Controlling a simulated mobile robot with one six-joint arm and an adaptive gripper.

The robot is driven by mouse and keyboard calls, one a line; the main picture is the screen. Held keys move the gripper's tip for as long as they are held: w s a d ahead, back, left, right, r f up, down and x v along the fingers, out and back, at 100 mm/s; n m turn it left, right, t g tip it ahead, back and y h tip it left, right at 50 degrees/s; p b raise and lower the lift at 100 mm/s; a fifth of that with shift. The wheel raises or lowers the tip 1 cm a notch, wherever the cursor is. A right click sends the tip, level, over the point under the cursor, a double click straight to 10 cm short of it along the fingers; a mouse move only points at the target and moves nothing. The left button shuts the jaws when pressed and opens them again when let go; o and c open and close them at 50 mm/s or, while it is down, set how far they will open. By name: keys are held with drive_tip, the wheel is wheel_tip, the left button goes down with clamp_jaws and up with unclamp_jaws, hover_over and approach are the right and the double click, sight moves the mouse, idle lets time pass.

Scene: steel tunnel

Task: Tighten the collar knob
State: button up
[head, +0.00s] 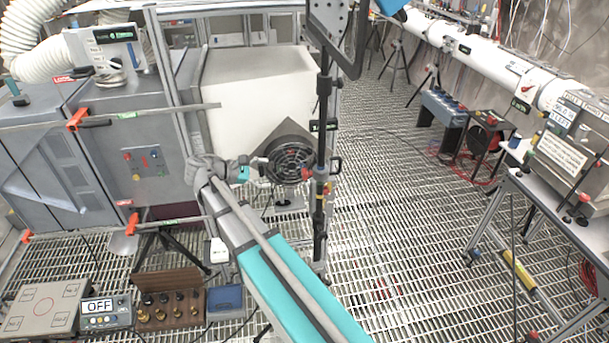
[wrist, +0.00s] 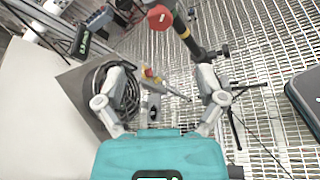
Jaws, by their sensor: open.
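My gripper (head: 262,168) reaches right from the end of my teal arm, just left of a dark upright pole (head: 322,150). The wrist view shows its two grey fingers (wrist: 165,78) spread apart with nothing held. I cannot tell which part is the collar knob.
A round black grille (head: 288,160) on a grey plate is close by my gripper, before a white box (head: 258,90). Grey cabinets (head: 150,165) stand left, and a bench (head: 555,205) right. Grating floor (head: 400,220) lies open between pole and bench.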

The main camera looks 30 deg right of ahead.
sight(304, 174)
drive_tip(key=b+x, duration=0.4)
drive_tip(key=x, duration=0.9)
drive_tip(key=shift+f, duration=0.1)
drive_tip(key=shift+c, duration=0.2)
drive_tip(key=c, duration=1.1)
drive_tip(key=shift+s+m+b, duration=0.1)
drive_tip(key=shift+m+b, duration=0.2)
drive_tip(key=m+t+h+b, duration=0.1)
drive_tip(key=m, duration=0.1)
drive_tip(key=shift+f+m+t+b, duration=0.15)
drive_tip(key=shift+m+t+b, duration=0.15)
drive_tip(key=shift+m+b, duration=0.1)
drive_tip(key=shift+m+t+h+b, duration=0.4)
drive_tip(key=shift+m+h+b, duration=0.4)
drive_tip(key=shift+m, duration=0.6)
